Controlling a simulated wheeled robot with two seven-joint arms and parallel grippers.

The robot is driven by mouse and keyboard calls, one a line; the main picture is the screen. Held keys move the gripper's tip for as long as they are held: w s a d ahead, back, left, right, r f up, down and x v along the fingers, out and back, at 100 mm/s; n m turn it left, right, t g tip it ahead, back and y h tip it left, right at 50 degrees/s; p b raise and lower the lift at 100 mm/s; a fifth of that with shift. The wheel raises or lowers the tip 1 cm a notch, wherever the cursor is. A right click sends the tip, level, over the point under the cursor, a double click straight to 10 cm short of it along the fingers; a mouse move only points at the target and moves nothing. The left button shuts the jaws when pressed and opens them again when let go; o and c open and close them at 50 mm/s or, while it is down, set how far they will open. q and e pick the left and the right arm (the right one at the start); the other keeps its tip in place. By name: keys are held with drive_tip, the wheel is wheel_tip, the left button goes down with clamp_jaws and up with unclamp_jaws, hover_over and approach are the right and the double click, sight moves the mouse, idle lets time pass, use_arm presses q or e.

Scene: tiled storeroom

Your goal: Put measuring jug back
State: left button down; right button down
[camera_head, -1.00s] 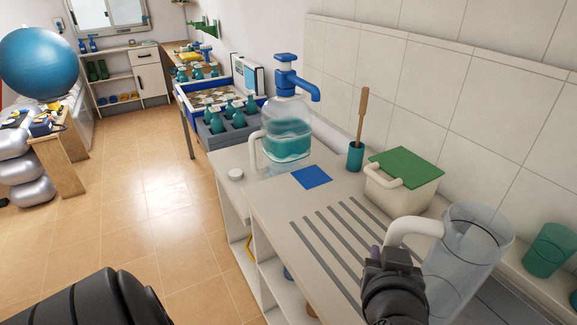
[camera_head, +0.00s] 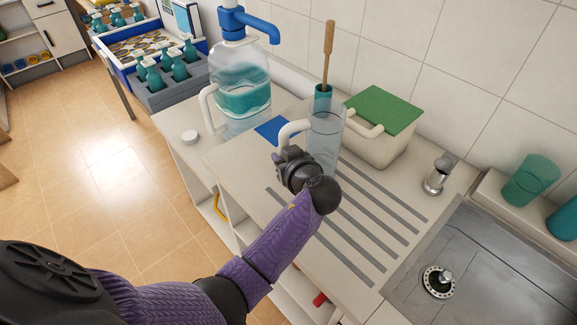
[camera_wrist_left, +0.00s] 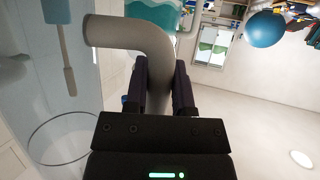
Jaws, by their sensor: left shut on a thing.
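The clear measuring jug (camera_head: 325,142) with a white handle is in the middle of the head view, over the counter beside the blue square (camera_head: 271,130). My left gripper (camera_head: 287,158) is shut on its handle. In the left wrist view, the fingers (camera_wrist_left: 160,88) sit on both sides of the curved handle (camera_wrist_left: 128,33), and the clear jug wall (camera_wrist_left: 62,95) fills the left side. The jug looks about upright. Whether its base touches the counter cannot be told, as my gripper and wrist hide part of it. My right gripper is out of view.
A big bottle with a blue pump (camera_head: 240,85) stands left of the jug. A teal cup with a wooden-handled tool (camera_head: 323,92) is behind it, and a green-lidded box (camera_head: 378,125) is to its right. The grooved counter (camera_head: 350,235) is clear; a sink (camera_head: 490,265) is at right.

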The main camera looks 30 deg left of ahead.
use_arm(q)
drive_tip(key=shift+f, duration=1)
drive_tip(key=shift+c, duration=2.3)
unclamp_jaws()
